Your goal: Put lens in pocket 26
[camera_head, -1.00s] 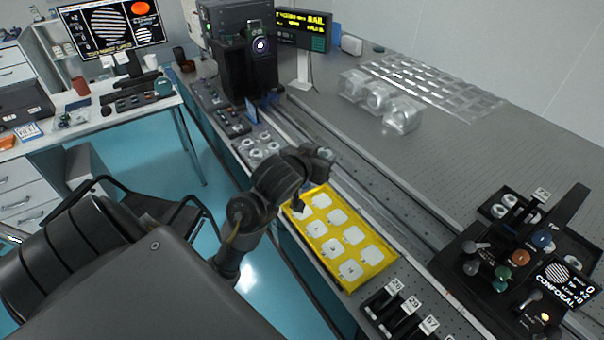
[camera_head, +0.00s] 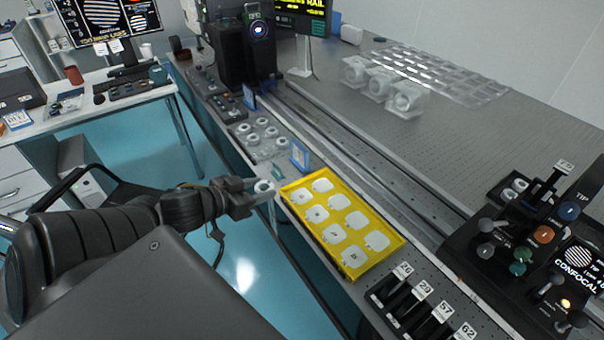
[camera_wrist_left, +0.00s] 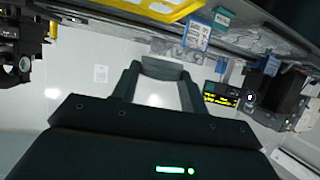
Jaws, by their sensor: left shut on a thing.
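My left gripper (camera_head: 262,190) is shut on the lens (camera_head: 264,186), a small pale ring, and holds it in the air just left of the yellow tray's far left corner. The pocket marked 26 (camera_head: 382,292) is the leftmost of several black slots in a rack at the lower right, well away from the gripper. My right gripper is not in view.
The yellow tray (camera_head: 393,257) with several white pads lies between gripper and rack. A blue-framed stand (camera_head: 299,155) and several white rings (camera_head: 258,133) are behind it. A black confocal console (camera_head: 470,245) stands right of the rack. Blue floor lies below the gripper.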

